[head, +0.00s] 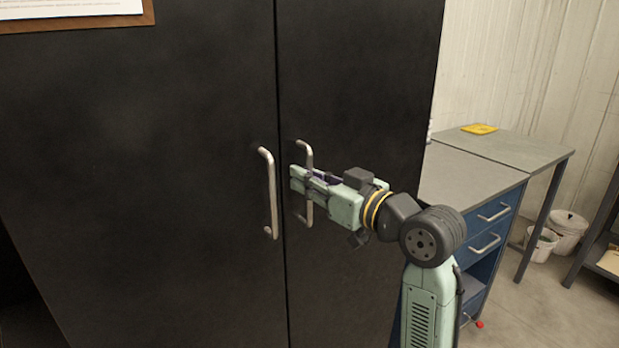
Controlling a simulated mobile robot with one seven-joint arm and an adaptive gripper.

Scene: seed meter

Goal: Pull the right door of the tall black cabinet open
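The tall black cabinet (130,180) fills the left and middle of the head view. Its right door (365,80) appears closed, with only a thin dark seam between it and the left door. The right door's handle (305,150) is a vertical metal bar just right of the seam. My gripper (306,183) is at the middle of this handle, pointing left, with its fingers reaching across the bar. The handle shows above and below the fingers. The fingers overlap in this view, so I cannot tell whether they are closed on the bar.
The left door's handle (268,192) stands close to the left of my gripper. A workbench (470,178) with blue drawers (487,222) stands right of the cabinet. White buckets (568,228) are on the floor behind. Some floor (545,300) at the lower right is clear.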

